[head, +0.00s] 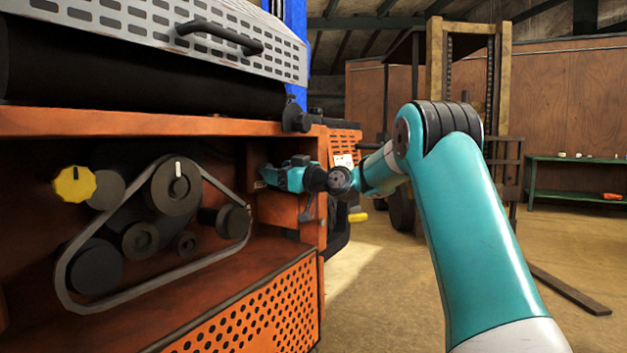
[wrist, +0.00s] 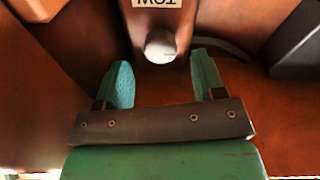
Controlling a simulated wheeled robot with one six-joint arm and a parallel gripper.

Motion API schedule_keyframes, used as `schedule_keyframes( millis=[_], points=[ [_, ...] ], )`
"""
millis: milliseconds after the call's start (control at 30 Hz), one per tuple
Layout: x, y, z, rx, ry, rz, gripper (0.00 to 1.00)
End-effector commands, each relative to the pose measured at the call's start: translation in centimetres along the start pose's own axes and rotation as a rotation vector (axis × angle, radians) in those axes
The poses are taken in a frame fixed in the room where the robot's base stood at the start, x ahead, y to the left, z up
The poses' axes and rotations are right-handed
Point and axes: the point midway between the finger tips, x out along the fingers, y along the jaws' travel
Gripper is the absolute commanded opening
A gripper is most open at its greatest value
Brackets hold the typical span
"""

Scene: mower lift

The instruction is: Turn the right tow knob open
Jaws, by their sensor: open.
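The tow knob (wrist: 160,46) shows in the wrist view as a rounded grey end on a dark bracket, below an upside-down white "TOW" label (wrist: 157,3). My gripper (wrist: 163,72) is open, with one teal finger to the left and one to the right of the knob. Gaps show between the knob and both fingers, and the fingertips reach about the knob's near end. In the head view my gripper (head: 266,176) reaches into the right end of the orange machine's bay. I cannot make out the tow knob there.
The orange machine (head: 290,300) has a belt with pulleys (head: 172,188) and a yellow knob (head: 74,184) at left. Dark parts (wrist: 300,45) flank the knob area at right in the wrist view. Open floor (head: 390,290) lies right of the machine; a green bench (head: 575,160) stands far back.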

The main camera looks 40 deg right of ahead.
Motion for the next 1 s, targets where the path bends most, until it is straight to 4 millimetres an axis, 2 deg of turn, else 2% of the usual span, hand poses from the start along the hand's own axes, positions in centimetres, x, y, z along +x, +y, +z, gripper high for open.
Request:
schedule_keyframes(
  millis=[33,300,500,700,1000],
  points=[
    [-1.5,0.2,0.0,0.001,-0.002,0.006,0.63],
    [-8.4,0.1,0.1,0.001,-0.002,0.006,0.63],
    [-12.0,0.1,0.1,0.000,-0.002,0.004,0.63],
    [-13.4,0.1,0.1,-0.001,-0.001,0.003,0.63],
    [-13.5,0.1,0.0,-0.001,-0.001,0.001,0.63]
  ],
)
